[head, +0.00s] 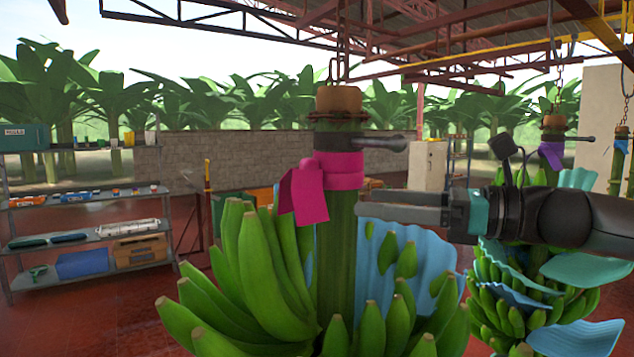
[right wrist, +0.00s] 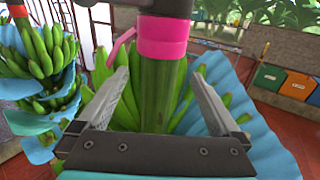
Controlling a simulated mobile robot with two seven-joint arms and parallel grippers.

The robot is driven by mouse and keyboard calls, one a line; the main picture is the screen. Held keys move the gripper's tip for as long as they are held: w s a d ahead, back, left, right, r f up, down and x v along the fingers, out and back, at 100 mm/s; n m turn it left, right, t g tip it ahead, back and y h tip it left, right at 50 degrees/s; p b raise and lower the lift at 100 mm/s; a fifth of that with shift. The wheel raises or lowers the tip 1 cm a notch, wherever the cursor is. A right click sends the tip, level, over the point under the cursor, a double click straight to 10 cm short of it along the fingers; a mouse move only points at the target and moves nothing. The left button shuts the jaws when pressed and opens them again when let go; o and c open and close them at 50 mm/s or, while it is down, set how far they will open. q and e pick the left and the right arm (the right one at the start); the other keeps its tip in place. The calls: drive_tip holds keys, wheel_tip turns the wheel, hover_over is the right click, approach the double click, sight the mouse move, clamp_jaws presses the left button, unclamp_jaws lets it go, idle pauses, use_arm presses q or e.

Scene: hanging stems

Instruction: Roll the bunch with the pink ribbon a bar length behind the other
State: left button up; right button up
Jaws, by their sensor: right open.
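The bunch with the pink ribbon (head: 328,177) hangs upright in the middle of the head view, its green stem (head: 335,250) below the ribbon and blue sheeting behind its bananas. A dark collar with a bar (head: 384,142) sticking out right sits above the ribbon. My right gripper (head: 404,207) comes in from the right beside the stem, below the ribbon. In the right wrist view its open fingers (right wrist: 160,85) stand on either side of the stem, with nothing gripped. The other bunch, with a purple ribbon (head: 551,153), hangs at the right, partly hidden by my right arm. My left gripper is out of view.
A metal shelf (head: 90,245) with boxes and tools stands at the left. A block wall (head: 240,160) runs behind. Several bins, including a blue one (right wrist: 313,97), stand at the right in the wrist view. Red floor is clear between shelf and bunch.

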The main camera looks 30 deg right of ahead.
sight(328, 195)
drive_tip(key=p+x, duration=0.2)
drive_tip(key=x, duration=0.2)
drive_tip(key=p+x, duration=0.3)
drive_tip(key=x, duration=0.1)
drive_tip(key=shift+a+r, duration=0.1)
drive_tip(key=shift+r, duration=0.1)
drive_tip(key=shift+p+x, duration=0.8)
drive_tip(key=shift+x, duration=0.05)
drive_tip(key=shift+f, duration=0.2)
clamp_jaws()
